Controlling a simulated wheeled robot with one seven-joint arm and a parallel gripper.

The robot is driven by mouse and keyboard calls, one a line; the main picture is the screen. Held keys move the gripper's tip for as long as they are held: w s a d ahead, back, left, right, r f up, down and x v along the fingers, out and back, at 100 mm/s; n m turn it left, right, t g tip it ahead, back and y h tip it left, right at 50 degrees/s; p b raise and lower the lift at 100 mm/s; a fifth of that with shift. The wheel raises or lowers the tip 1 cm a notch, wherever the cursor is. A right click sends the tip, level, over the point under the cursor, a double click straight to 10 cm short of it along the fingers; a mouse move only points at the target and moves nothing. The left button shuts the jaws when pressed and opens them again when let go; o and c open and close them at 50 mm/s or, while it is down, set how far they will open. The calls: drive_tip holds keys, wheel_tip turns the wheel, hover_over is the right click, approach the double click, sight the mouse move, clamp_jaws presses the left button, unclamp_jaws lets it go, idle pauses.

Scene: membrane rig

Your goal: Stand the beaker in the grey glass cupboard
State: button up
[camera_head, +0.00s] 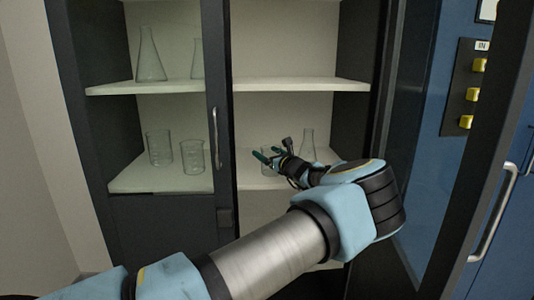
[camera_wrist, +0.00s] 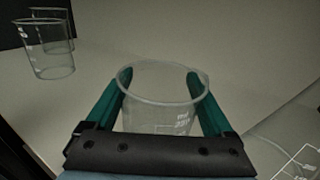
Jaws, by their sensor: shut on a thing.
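A clear glass beaker (camera_wrist: 160,100) sits upright between the two green fingers of my gripper (camera_wrist: 158,88) in the wrist view. The gripper is shut on it, one finger on each side. In the head view my gripper (camera_head: 268,156) reaches inside the right half of the grey glass cupboard (camera_head: 85,130), at the lower shelf (camera_head: 325,172), and the beaker shows there partly (camera_head: 267,165). The beaker's base is hidden in the wrist view, and I cannot tell whether it touches the shelf.
A flask (camera_head: 308,145) stands just right of my gripper. Two beakers stand on the left lower shelf, one of them nearest the middle (camera_head: 193,156). Flasks (camera_head: 149,58) stand on the upper left shelf. The cupboard's frame with a handle (camera_head: 216,138) is left of my gripper.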

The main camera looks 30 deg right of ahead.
drive_tip(key=shift+f, duration=0.15)
drive_tip(key=o, duration=1.2)
drive_tip(key=shift+c, duration=0.2)
drive_tip(key=s+b, duration=0.2)
drive_tip(key=s, duration=1)
drive_tip(key=shift+d, duration=0.15)
